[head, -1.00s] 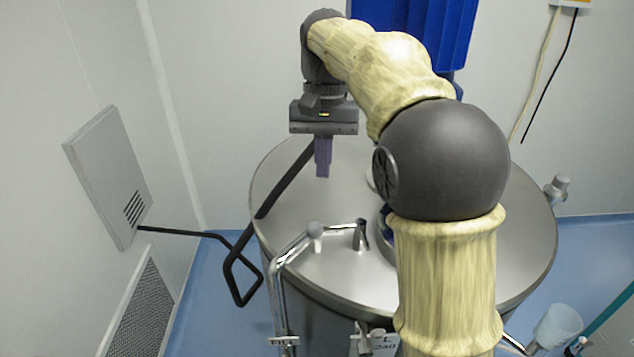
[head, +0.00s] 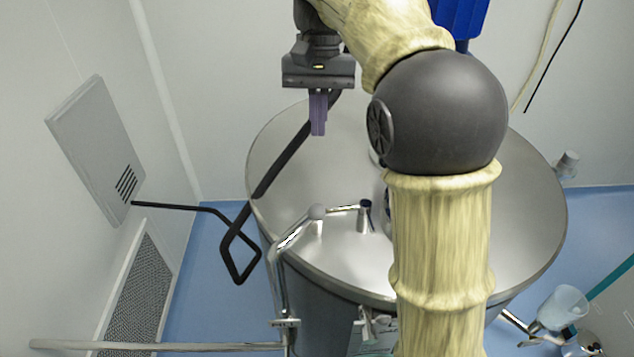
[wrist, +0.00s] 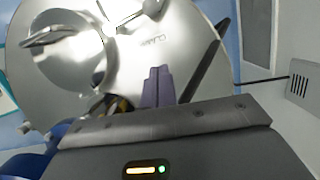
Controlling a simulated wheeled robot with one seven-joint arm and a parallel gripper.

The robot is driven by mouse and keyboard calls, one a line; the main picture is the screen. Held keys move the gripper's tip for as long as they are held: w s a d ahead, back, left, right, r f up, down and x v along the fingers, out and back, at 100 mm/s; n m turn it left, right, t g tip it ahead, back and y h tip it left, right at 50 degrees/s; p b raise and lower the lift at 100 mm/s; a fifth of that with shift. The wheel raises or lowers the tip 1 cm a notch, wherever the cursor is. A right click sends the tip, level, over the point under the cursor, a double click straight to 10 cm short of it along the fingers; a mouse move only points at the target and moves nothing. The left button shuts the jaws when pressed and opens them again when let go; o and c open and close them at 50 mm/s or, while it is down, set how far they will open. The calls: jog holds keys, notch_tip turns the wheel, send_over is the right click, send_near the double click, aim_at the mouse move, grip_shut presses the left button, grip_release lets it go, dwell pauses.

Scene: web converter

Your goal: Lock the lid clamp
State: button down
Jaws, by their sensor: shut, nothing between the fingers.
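A round steel vessel with a flat lid (head: 290,185) stands in front of me. My gripper (head: 318,132) has purple fingers, which are shut and empty, pointing down above the lid's far left part, apart from the bar. In the wrist view the shut fingers (wrist: 158,88) show against the lid (wrist: 60,75). My arm hides the lid's middle and near right.
A black bent bar (head: 240,243) runs along the lid's left edge and sticks out towards the wall. A grey wall panel (head: 97,145) is at left. A horizontal pipe (head: 150,346) crosses the lower left. A translucent cup (head: 563,306) is at lower right.

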aim_at(339, 209)
jog(key=s+f, duration=0.2)
jog(key=f, duration=0.1)
jog(key=s+f+p, duration=0.1)
jog(key=f, duration=0.2)
jog(key=s+f, duration=0.2)
jog(key=f, duration=0.1)
jog(key=shift+s+a+p, duration=0.25)
jog(key=shift+s+p, duration=0.1)
jog(key=shift+s+f, duration=0.2)
jog(key=shift+a, duration=0.1)
